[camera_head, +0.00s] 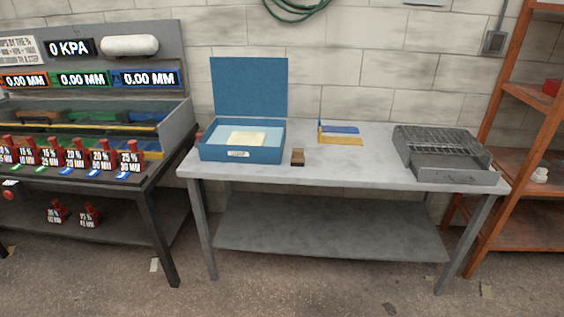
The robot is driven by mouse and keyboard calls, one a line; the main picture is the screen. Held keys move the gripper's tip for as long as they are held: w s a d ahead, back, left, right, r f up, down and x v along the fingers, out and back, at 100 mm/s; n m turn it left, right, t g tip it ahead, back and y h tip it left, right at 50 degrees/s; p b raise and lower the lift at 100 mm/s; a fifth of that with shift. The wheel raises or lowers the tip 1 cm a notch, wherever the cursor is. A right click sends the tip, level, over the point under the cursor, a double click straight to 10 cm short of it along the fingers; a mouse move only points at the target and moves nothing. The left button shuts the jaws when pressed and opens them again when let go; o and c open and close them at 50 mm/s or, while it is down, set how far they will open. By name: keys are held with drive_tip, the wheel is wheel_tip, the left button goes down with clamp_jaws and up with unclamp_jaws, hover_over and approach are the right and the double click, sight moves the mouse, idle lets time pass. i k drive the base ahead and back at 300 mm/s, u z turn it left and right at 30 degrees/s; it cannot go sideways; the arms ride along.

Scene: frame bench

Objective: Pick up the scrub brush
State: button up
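A small block-shaped brown thing with a lighter lower part, which looks like the scrub brush (298,157), lies on the grey table (350,174) near its front edge. It sits just right of the open blue box (241,155) and apart from it. It is too small in the picture to make out bristles. My gripper is not in view, and nothing is seen touching the brush.
Blue and yellow flat pieces (340,139) lie behind the brush. A grey metal tool box (446,155) stands at the table's right end. The table middle is clear. A dark bench (120,182) with pressure displays stands left, an orange shelf (520,166) right.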

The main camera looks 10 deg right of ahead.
sight(297, 157)
drive_tip(key=z, duration=0.15)
drive_tip(key=i, duration=0.9)
drive_tip(key=u, duration=0.05)
